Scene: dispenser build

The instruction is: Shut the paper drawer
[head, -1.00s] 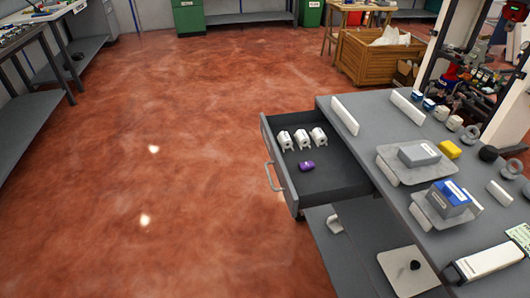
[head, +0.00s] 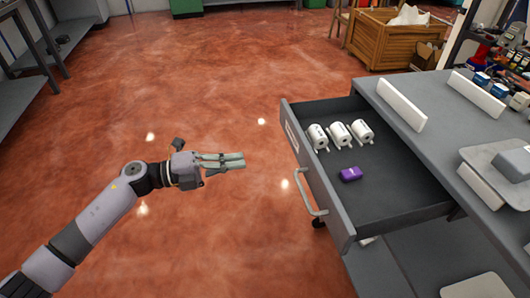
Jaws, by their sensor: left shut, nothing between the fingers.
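The paper drawer (head: 400,200) is pulled far out of the grey workbench, toward the left. Its front panel (head: 316,172) has a grey bar handle (head: 308,192) on its outer face. My left gripper (head: 243,161) is shut and empty. It appears to the left of the drawer front, pointing right, with a gap between its fingertips and the front panel. My right gripper is not in view.
The bench top (head: 456,128) carries white upright strips (head: 401,104) and grey trays with boxes at the right. A lower shelf (head: 425,260) lies under the drawer. A wooden crate (head: 385,38) stands at the back. The red floor left of the drawer is clear.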

